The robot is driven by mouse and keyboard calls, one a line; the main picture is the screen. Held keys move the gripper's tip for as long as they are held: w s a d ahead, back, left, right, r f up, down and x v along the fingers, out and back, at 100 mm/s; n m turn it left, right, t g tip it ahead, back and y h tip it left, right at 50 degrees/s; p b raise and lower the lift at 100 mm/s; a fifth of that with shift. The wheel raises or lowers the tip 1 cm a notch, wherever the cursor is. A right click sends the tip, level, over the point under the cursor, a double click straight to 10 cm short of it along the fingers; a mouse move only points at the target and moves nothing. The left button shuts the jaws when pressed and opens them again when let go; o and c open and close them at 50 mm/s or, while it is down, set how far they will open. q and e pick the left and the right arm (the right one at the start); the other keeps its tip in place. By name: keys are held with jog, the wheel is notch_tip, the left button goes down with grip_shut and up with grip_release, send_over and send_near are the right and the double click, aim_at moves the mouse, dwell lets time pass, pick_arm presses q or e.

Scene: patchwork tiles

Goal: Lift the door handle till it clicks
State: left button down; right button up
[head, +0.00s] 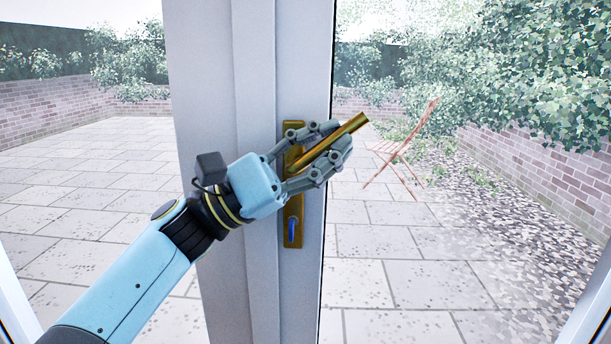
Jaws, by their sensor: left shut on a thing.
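The brass door handle (352,125) is on a grey-white door frame in the middle of the head view. Its lever is tilted, with the free end up and to the right. It sits on a tall brass backplate (293,207). My left gripper (337,143) is shut on the lever, with one finger above it and one below. The fingers and palm hide part of the lever and the upper backplate. A blue key or cylinder (292,229) shows low in the backplate. My right gripper is not in view.
The door's wide upright frame (255,60) stands between glass panes. Beyond it are a paved patio (90,200), brick walls, ivy and a reddish folding chair (398,155). The space in front of the right pane is clear.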

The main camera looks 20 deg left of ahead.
pick_arm(q)
jog(key=shift+a+r+t+b, duration=0.1)
jog(key=shift+r+t+b, duration=0.2)
jog(key=shift+b, duration=0.1)
jog(key=shift+r, duration=0.1)
jog(key=c, duration=1.3)
grip_release()
jog(key=shift+o, duration=0.2)
jog(key=shift+f, duration=0.2)
jog(key=shift+s+a+f, duration=0.15)
jog(key=shift+a+f, duration=0.05)
jog(key=v, duration=1.1)
jog(key=shift+a, duration=0.25)
